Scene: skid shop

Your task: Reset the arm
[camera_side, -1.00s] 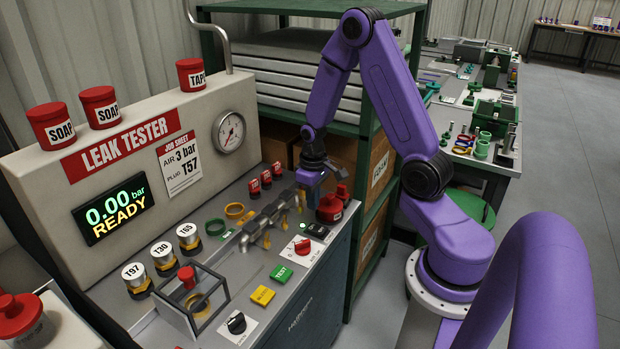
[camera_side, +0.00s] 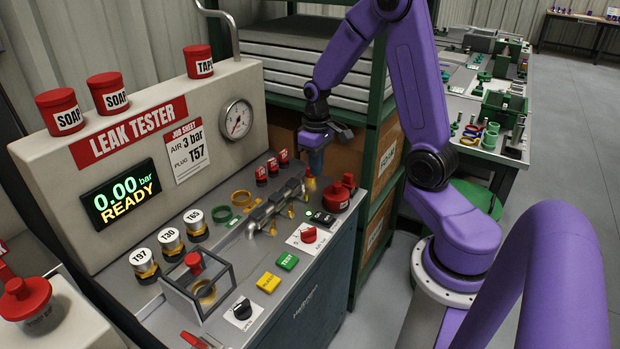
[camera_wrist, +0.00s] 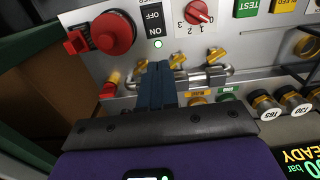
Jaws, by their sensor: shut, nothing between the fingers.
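My gripper (camera_side: 316,168) is shut and empty in the side view. It hangs pointing down above the back right end of the leak tester's bench, over the metal pipe manifold (camera_side: 272,209). In the wrist view the two blue fingers of my gripper (camera_wrist: 157,68) are pressed together, with the manifold (camera_wrist: 205,80) behind them. I cannot tell the exact height of the fingertips above the bench. My purple arm is bent, with its elbow high at the top edge of the side view.
A red knob (camera_side: 337,197) stands right of the manifold. A green-framed shelf (camera_side: 378,190) with boxes is close behind the arm. The leak tester (camera_side: 140,140) carries red tins on top. Labelled plugs (camera_side: 172,240) and a clear guard box (camera_side: 197,285) stand at the front left.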

